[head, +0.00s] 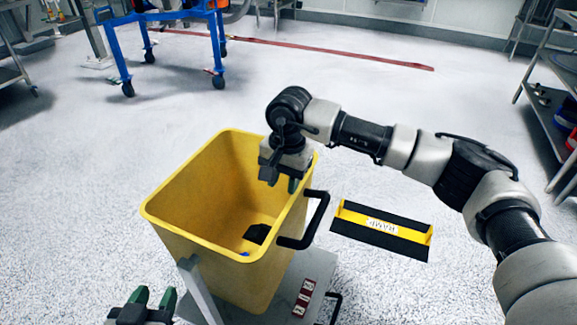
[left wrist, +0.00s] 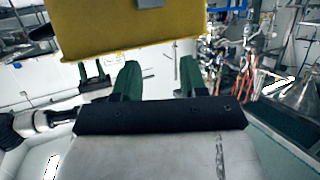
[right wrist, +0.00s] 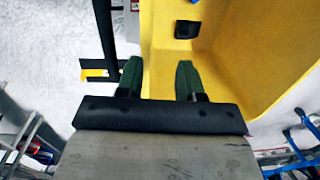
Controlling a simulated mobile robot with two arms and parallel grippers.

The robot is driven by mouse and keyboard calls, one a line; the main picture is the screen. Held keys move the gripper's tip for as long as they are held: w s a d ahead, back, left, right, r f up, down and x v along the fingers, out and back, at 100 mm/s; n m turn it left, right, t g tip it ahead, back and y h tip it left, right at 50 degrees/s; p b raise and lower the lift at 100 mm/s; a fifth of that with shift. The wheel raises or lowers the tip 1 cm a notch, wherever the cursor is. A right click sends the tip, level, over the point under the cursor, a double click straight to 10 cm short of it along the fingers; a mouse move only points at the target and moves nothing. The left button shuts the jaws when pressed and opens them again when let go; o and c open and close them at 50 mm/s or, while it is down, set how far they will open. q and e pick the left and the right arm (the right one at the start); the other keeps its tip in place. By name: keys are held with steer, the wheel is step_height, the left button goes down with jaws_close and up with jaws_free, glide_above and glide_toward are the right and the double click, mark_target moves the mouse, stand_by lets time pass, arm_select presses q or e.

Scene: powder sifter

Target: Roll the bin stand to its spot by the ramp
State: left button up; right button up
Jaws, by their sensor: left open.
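The yellow bin (head: 170,225) stands on a grey bin stand (head: 285,300) with a red-and-white label and black handle (head: 318,215) on its right side. The yellow-and-black ramp (head: 350,228), marked RAMP, lies on the floor to the right. My right gripper (head: 279,182) is over the bin's far right rim, fingers pointing down and apart. In the right wrist view its fingers (right wrist: 158,80) are open beside the bin wall; contact is unclear. My left gripper (head: 150,300) is open and empty, low at the near left; the bin (left wrist: 135,28) shows beyond its fingers in the left wrist view.
A blue wheeled frame (head: 215,45) stands at the back left. A red strip (head: 330,50) lies along the floor behind. Metal shelving (head: 548,110) lines the right side. The floor between the ramp and the back is clear apart from my right arm above it.

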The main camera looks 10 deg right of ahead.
mark_target(292, 209)
steer(key=shift+w+d+r+h, duration=0.15)
steer(key=shift+w+d+h, duration=0.05)
steer(key=shift+d, duration=0.2)
steer(key=shift+w+d+r+h, duration=0.15)
steer(key=shift+d+h, duration=0.05)
steer(key=shift+d, duration=0.15)
steer(key=shift+w+d+f, duration=0.1)
steer(key=shift+d+f, duration=0.05)
steer(key=shift+d, duration=0.05)
step_height(292, 209, down, 9)
steer(key=shift+a+f+b, duration=0.1)
steer(key=shift+b, duration=1.05)
arm_select(q)
step_height(292, 209, up, 8)
steer(key=w+d+t+h, duration=0.1)
steer(key=t+h, duration=0.1)
steer(key=t, duration=0.5)
steer(key=shift+d, duration=0.3)
arm_select(e)
steer(key=shift+f, duration=0.55)
arm_select(q)
steer(key=shift+f, duration=0.1)
arm_select(e)
jaws_close()
arm_select(q)
steer(key=shift+s, duration=0.1)
arm_select(e)
steer(key=shift+s+f, duration=0.15)
steer(key=shift+s, duration=0.1)
